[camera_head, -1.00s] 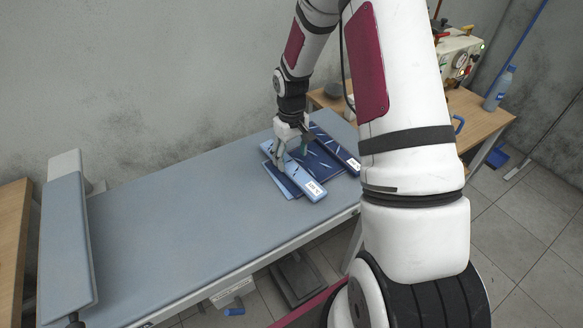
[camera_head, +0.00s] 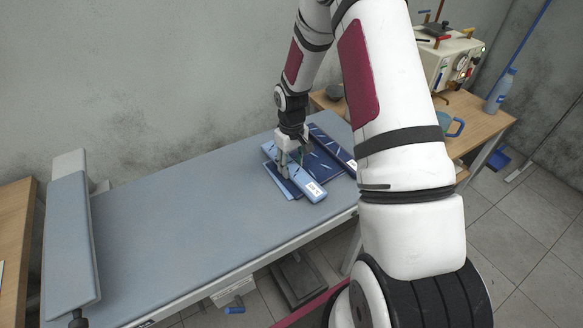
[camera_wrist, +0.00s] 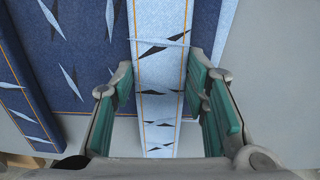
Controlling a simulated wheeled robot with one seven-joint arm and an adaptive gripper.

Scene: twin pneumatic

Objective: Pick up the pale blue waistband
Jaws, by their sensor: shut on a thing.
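The pale blue waistband (camera_head: 304,180) is a long flat strip with a white label at its near end. It lies at a slant over dark blue cloth on the blue-grey table. In the wrist view the waistband (camera_wrist: 160,75) runs between my fingers, with orange stitch lines and dark slit-like marks. My gripper (camera_head: 288,168) is down over the strip's middle, shut on it with one teal-padded finger on each side. In the wrist view, my gripper (camera_wrist: 163,92) straddles the strip. The exact contact is hard to see.
A dark blue folded piece (camera_head: 333,148) lies right of the strip, close to it. The long blue-grey table (camera_head: 180,220) is clear to the left, up to an upright padded board (camera_head: 70,240). A wooden table (camera_head: 480,115) with a machine, bottle and mug stands at right.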

